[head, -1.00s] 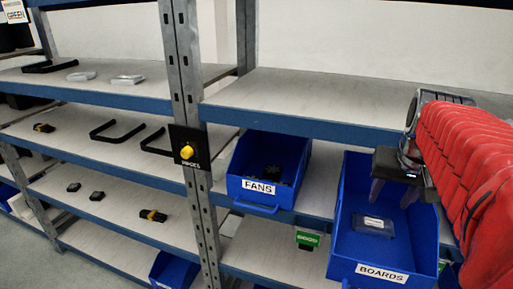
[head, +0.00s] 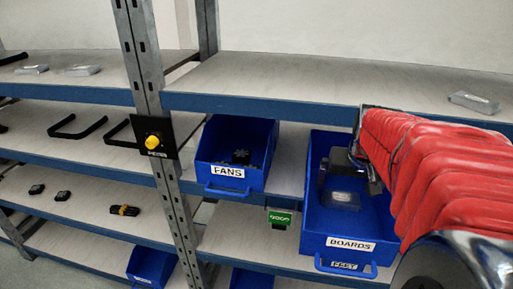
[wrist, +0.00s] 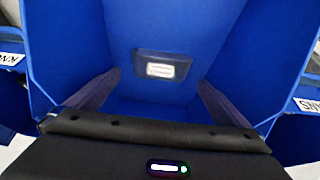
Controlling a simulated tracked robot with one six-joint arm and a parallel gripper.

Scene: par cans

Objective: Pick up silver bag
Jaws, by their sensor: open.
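A dark grey, silvery flat bag with a white label (head: 343,198) lies inside the blue BOARDS bin (head: 338,244). In the wrist view the bag (wrist: 161,66) is ahead of my fingertips, roughly centred between them, on the bin's blue inside. My gripper (wrist: 159,82) is open and empty, its two dark fingers pointing into the bin, apart from the bag. In the head view my gripper is at the bin's upper part, partly hidden by my red-sleeved arm.
The blue FANS bin (head: 228,186) stands left of the BOARDS bin, with dark fans inside. A metal post with a yellow knob (head: 154,141) stands further left. The upper shelf (head: 330,85) is mostly bare, with a small clear-silver packet (head: 473,102) at right.

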